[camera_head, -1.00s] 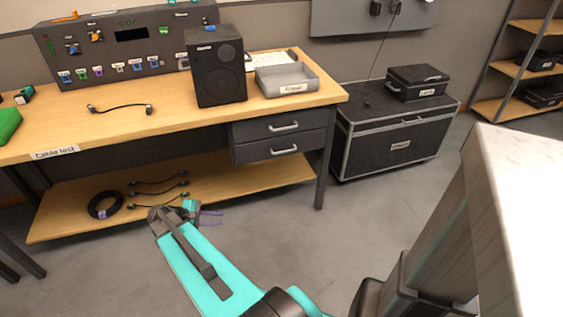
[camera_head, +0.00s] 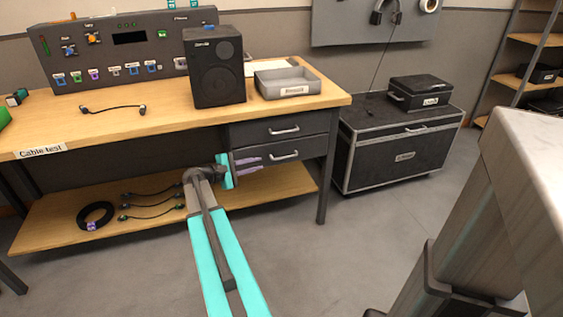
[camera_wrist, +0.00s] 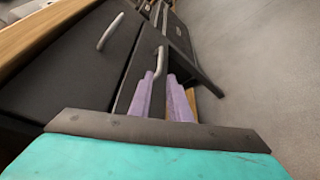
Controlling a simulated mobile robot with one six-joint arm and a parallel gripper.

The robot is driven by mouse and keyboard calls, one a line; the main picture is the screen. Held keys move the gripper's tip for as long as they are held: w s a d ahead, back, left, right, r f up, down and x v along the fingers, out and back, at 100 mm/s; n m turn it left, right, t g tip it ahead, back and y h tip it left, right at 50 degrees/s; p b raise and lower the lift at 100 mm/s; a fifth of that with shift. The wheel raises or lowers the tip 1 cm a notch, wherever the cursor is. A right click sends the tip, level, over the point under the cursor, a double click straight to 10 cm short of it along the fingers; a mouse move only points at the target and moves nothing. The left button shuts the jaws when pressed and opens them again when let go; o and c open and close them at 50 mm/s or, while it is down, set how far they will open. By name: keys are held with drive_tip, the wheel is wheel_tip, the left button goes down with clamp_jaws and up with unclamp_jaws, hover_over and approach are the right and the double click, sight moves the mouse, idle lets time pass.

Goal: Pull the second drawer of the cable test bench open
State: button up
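The cable test bench (camera_head: 150,118) has two dark grey drawers under its right end. The second, lower drawer (camera_head: 306,148) looks shut, and its silver bar handle (camera_head: 284,156) also shows in the wrist view (camera_wrist: 160,60). The upper drawer (camera_head: 262,130) is also shut. My gripper (camera_head: 261,163) is open and empty, its two purple fingers apart. In the head view it is just left of the lower handle. In the wrist view the fingertips (camera_wrist: 161,77) point towards the lower handle, which lies ahead between them. I cannot tell whether they touch it.
A speaker (camera_head: 214,68) and a grey tray (camera_head: 287,83) stand on the benchtop. A lower shelf (camera_head: 60,222) with cables lies beneath the drawers. A black flight case (camera_head: 398,150) stands right of the bench. The floor in front is clear.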

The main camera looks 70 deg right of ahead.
sight(278, 159)
drive_tip(key=b+x, duration=0.2)
drive_tip(key=x, duration=1.1)
drive_tip(key=shift+s+d+f, duration=0.2)
drive_tip(key=shift+d, duration=0.1)
clamp_jaws()
